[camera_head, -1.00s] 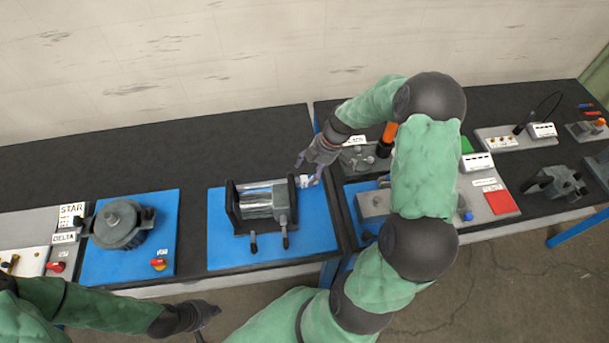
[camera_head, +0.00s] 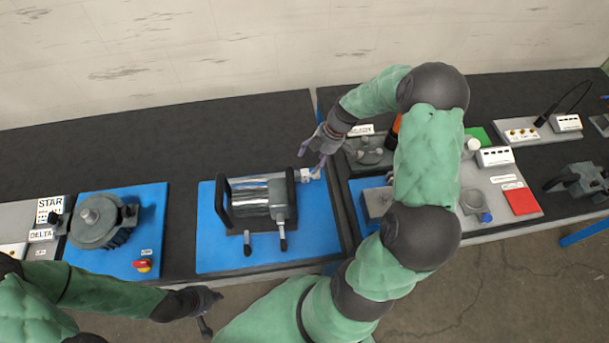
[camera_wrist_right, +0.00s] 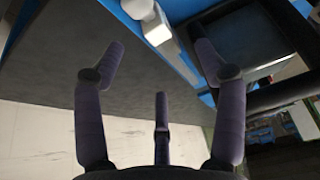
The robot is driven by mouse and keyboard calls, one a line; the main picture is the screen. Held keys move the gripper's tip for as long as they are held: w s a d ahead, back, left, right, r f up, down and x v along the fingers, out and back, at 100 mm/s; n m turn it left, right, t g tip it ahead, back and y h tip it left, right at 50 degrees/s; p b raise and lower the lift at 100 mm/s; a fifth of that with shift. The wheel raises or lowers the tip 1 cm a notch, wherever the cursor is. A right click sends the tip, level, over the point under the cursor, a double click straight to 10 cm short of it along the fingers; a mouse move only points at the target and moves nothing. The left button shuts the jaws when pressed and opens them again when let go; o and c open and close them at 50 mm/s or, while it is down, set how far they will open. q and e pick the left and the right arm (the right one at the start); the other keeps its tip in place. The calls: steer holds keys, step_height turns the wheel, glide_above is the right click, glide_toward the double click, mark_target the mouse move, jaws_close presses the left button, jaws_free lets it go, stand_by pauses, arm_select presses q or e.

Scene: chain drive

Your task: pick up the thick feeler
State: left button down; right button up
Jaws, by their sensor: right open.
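A roller unit (camera_head: 258,197) with dark end plates stands on a blue board (camera_head: 215,255). Two small dark-handled pieces stand at its front edge, a left one (camera_head: 247,243) and a right one (camera_head: 282,238). I cannot tell whether either is the thick feeler; no label shows. My right gripper (camera_head: 310,158) is open and empty, above the board's far right corner by a small white part (camera_head: 307,174). Its spread fingers also show in the right wrist view (camera_wrist_right: 160,65), with a white part (camera_wrist_right: 150,20) beyond them. My left gripper (camera_head: 212,314) hangs in front of the bench; its opening is unclear.
A motor (camera_head: 97,220) on a blue board with a red switch (camera_head: 143,265) stands at the left. Right of the bench gap, my right arm hides part of the other stations. A red plate (camera_head: 521,201) lies there. The black bench top behind the roller unit is clear.

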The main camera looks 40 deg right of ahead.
mark_target(304, 170)
steer(key=x, duration=0.9)
steer(key=shift+w+d, duration=0.1)
steer(key=shift+w, duration=0.25)
steer(key=shift+c, duration=0.3)
steer(key=shift+r, duration=0.1)
jaws_close()
